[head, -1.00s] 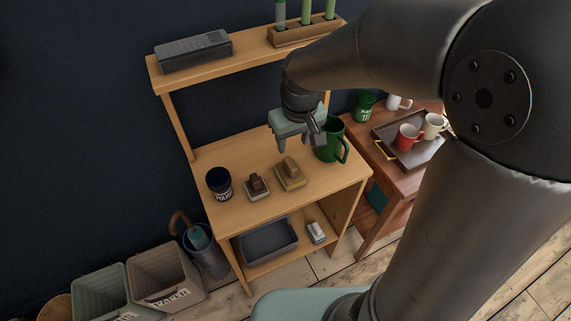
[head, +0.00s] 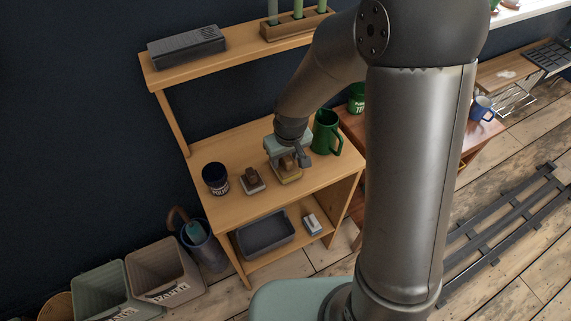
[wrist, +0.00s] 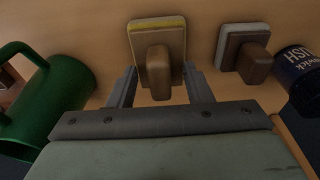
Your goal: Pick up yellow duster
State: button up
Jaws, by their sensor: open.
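The yellow duster (head: 288,177) is a block with a yellow-edged base and a brown wooden handle. It rests on the middle shelf of the wooden stand, partly hidden by my gripper in the head view. My gripper (head: 287,159) is just above it, pointing down. In the wrist view the duster (wrist: 158,52) stands ahead of the gripper (wrist: 160,85), with its handle between the two open fingers. I cannot tell whether the fingers touch it. Nothing is held.
A grey-edged duster (head: 251,181) and a dark polish tin (head: 215,179) stand to the left. A green jug (head: 326,133) stands close on the right. An upper shelf (head: 240,51) overhangs the back. A grey tray (head: 265,232) sits below.

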grip_shut()
jog(key=shift+r, duration=0.6)
jog(key=r, duration=0.2)
jog(key=shift+d+r, duration=0.2)
jog(key=shift+r, duration=0.1)
jog(key=s+d+r+b, duration=0.1)
jog(key=s+d+r, duration=0.7)
jog(key=d+r, duration=0.1)
jog(key=shift+s+d+r, duration=0.15)
jog(key=shift+s+d, duration=0.25)
jog(key=shift+d, duration=0.4)
